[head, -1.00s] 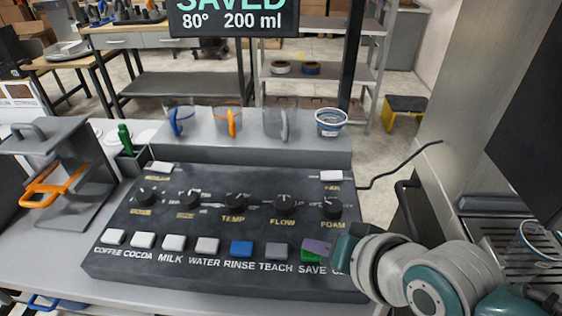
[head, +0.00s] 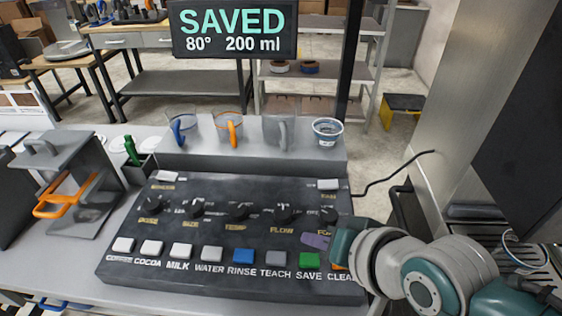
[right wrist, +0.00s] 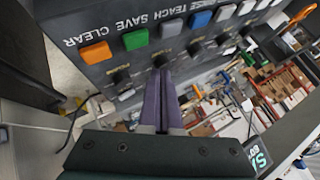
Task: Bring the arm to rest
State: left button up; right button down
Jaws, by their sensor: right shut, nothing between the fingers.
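My right gripper (head: 316,241) comes in from the right in the head view, over the right part of the black control panel (head: 200,270). Its purple fingers are shut and empty, above the green SAVE button (head: 309,260) and near the FOAM knob (head: 329,214). In the right wrist view the shut fingers (right wrist: 160,75) point at the panel's knob row, with the green button (right wrist: 136,39) and orange CLEAR button (right wrist: 96,52) beyond. In the head view the gripper partly hides the orange button. The display (head: 233,30) reads SAVED, 80°, 200 ml. My left gripper is not in view.
Several cups stand on the grey shelf behind the panel, among them a patterned cup (head: 327,132). A grey stand with an orange handle (head: 66,197) is at left. A metal machine (head: 500,215) stands at right, with a black cable (head: 395,172) nearby.

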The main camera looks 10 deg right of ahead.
jog(key=shift+r+p, duration=0.6)
jog(key=shift+r, duration=0.35)
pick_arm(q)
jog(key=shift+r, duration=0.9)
pick_arm(e)
jog(key=shift+f, duration=0.1)
jog(key=s+d+r+n+g+h, duration=0.25)
jog(key=s+r+n, duration=0.2)
jog(key=s, duration=0.55)
jog(key=s+d+r+n+g+h, duration=0.1)
jog(key=s+d+r+n+g, duration=0.25)
jog(key=s+r, duration=0.4)
pick_arm(q)
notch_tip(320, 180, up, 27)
jog(key=p, duration=2.6)
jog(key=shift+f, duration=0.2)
pick_arm(e)
notch_tip(320, 180, up, 25)
jog(key=s+m+t, duration=0.1)
jog(key=shift+s+d, duration=0.35)
jog(key=shift+d, duration=0.05)
jog(key=shift+y, duration=0.25)
